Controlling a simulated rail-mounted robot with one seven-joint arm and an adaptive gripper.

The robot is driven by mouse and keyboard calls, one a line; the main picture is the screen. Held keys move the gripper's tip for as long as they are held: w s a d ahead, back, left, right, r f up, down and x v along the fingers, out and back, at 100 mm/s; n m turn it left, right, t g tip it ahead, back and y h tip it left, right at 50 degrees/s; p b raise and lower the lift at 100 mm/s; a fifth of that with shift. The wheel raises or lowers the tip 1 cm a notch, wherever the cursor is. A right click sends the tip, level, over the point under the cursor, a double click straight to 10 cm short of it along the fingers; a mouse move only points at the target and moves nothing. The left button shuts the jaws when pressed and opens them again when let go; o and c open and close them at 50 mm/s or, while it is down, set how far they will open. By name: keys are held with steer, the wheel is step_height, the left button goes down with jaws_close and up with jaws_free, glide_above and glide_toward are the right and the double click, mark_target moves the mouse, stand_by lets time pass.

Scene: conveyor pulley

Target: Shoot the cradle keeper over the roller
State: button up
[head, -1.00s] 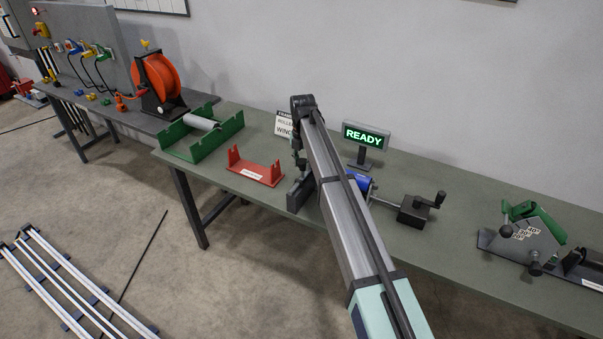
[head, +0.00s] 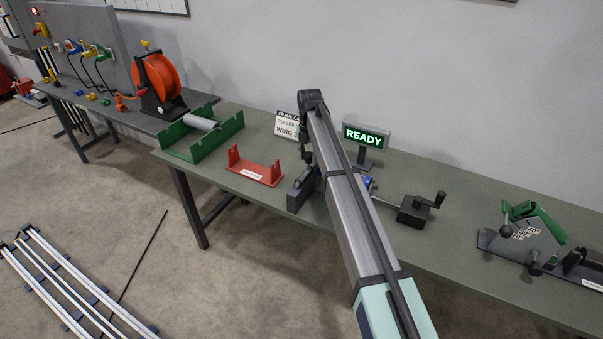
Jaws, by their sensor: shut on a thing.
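A dark grey cradle (head: 299,196) stands on the green bench, left of my arm. A blue roller (head: 369,184) shows only as a small piece at the right edge of my arm; the rest of it is hidden. My gripper (head: 309,163) points down over the back of the grey cradle. It is small and dark in this view, shut on what appears to be the cradle keeper. The keeper itself cannot be made out, nor how it lies against the roller.
A crank unit (head: 418,209) with a shaft stands right of my arm. A red cradle (head: 256,171) and a green frame with a grey roller (head: 202,122) stand to the left. A lit READY sign (head: 366,136) and a white card (head: 287,124) stand behind.

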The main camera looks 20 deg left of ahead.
steer(key=shift+w, duration=0.3)
steer(key=o, duration=1.2)
steer(key=shift+w+d, duration=0.1)
steer(key=shift+r+p, duration=1.4)
steer(key=shift+r, duration=2.1)
